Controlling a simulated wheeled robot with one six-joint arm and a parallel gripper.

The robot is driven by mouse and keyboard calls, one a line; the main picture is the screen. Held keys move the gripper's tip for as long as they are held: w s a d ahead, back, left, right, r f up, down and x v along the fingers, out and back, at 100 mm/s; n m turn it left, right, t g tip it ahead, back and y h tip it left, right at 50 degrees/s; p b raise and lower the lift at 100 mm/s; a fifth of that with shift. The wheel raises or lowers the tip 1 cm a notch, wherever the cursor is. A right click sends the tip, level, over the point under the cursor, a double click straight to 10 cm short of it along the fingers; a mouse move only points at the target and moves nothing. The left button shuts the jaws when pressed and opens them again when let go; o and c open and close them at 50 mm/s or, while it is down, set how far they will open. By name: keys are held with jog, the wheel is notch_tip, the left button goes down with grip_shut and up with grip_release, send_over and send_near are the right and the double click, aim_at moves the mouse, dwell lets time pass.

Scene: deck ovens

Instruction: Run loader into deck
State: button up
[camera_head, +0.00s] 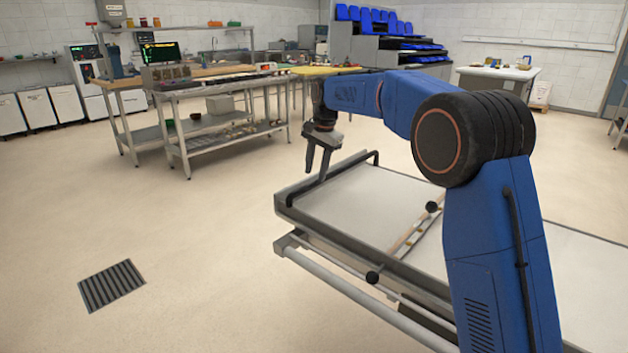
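The loader (345,205) is a long, flat, pale bed with a dark rim, running from the middle of the camera_head view to the lower right. A black bar handle (375,156) stands at its far corner. My gripper (317,174) points down at the loader's far left end, close to the rim and handle. Its two fingers are apart with nothing visible between them. I cannot tell whether they touch the rim. My blue arm hides part of the loader. No oven deck is in view.
A steel worktable (215,90) with a screen stands at the back left.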

aim_at(314, 182)
jog(key=shift+w+a+f, duration=0.15)
jog(key=shift+f, duration=0.85)
jog(key=shift+w+a+f, duration=0.1)
jog(key=shift+a+f, duration=0.05)
jog(key=shift+f, duration=0.85)
grip_shut()
